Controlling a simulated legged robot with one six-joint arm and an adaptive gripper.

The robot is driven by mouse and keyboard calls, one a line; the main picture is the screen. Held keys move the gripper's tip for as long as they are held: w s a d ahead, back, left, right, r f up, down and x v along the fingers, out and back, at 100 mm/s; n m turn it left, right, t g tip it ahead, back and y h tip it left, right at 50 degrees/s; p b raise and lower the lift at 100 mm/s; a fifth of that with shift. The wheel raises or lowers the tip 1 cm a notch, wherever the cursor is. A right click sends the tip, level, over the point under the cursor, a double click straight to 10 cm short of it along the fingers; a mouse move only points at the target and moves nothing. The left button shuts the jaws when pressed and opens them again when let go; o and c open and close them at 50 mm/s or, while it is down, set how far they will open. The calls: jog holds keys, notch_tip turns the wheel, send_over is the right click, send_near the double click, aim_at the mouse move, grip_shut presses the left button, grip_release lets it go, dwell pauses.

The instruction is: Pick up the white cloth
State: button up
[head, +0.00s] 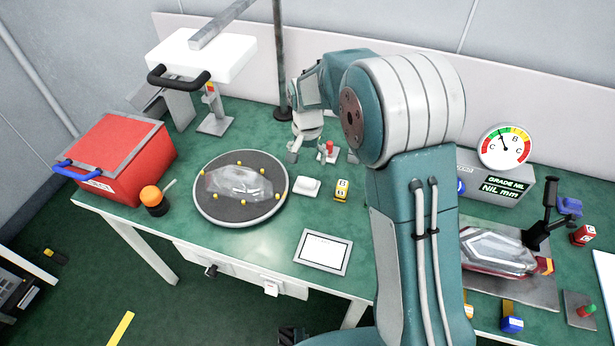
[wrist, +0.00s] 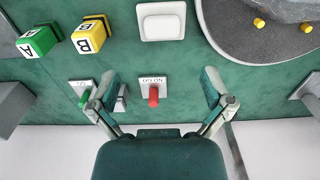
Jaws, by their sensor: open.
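The white cloth (head: 307,187) looks like a small folded pad with rounded corners. It lies flat on the green bench, just right of the round grey turntable. The wrist view shows the cloth (wrist: 161,21) at the top centre, beyond my fingertips and apart from them. My gripper (head: 308,149) is above the back of the bench, behind the cloth in the head view. In the wrist view my gripper (wrist: 158,80) has its two fingers spread wide, with nothing held. A red-topped peg on a NO GO plate (wrist: 153,92) shows between the fingers.
The turntable (head: 210,207) carries a clear lamp and yellow pegs. A yellow B block (head: 341,190) stands right of the cloth, with a green A block (wrist: 38,41) beyond it. A thin pole (head: 279,60) rises by my gripper.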

send_over(306, 180)
jog(key=f, duration=0.4)
jog(key=shift+s+f, duration=0.15)
jog(key=shift+s, duration=0.15)
jog(key=f, duration=0.5)
jog(key=shift+w+f, duration=0.3)
jog(key=shift+f, duration=0.1)
jog(key=c, duration=0.9)
